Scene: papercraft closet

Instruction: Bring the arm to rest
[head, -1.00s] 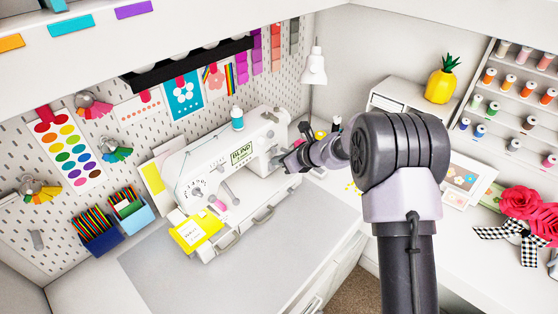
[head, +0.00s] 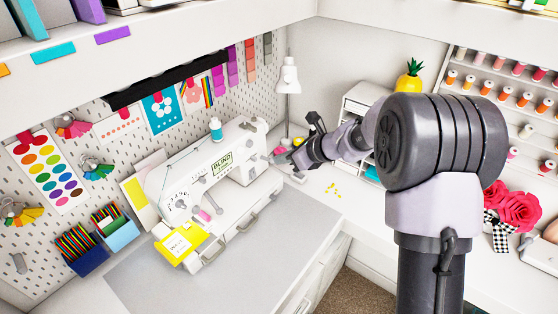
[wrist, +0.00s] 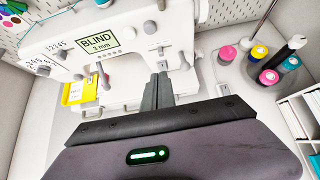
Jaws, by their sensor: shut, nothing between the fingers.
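My gripper (head: 273,157) is at the right end of the white sewing machine (head: 201,172), in the air above the desk. In the wrist view its two grey fingers (wrist: 158,90) are together with nothing between them. They point toward the sewing machine (wrist: 110,50), whose display reads "BLIND 3 mm". Whether the fingertips touch the machine cannot be told. My arm reaches in from the right side of the head view and hides part of the desk and the shelf behind it.
A yellow card (head: 181,243) lies at the machine's front left. Thread spools (wrist: 270,72) stand right of the gripper in the wrist view. A white lamp (head: 289,76) stands in the corner. The grey mat (head: 250,262) is clear. Red roses (head: 512,209) lie at the right.

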